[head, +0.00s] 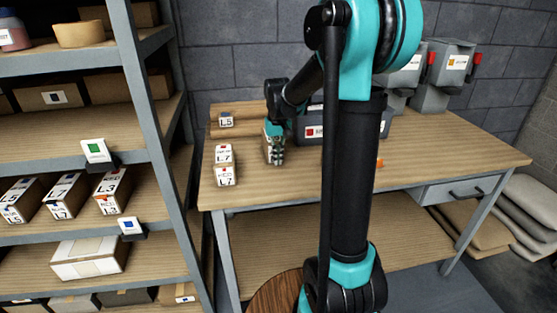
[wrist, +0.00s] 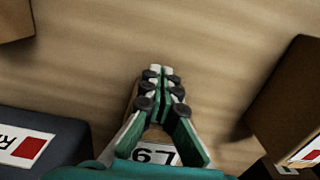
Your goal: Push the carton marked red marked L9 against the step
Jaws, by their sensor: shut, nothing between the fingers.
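The carton marked L9 (wrist: 155,153) shows in the wrist view, partly hidden under my gripper (wrist: 165,75); its white label faces up. In the head view my gripper (head: 277,160) is low over the table, with its fingers shut and empty, and it covers most of that carton. The fingers are over or beside the carton; I cannot tell whether they touch it. The wooden step (head: 243,105) runs along the back left of the table, behind my gripper. Any gap between carton and step is hidden.
The carton marked L5 (head: 226,119) is at the back left by the step. A dark bin with a red label (head: 310,132) is right of my gripper. Shelves (head: 150,50) stand left. Table front is mostly clear.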

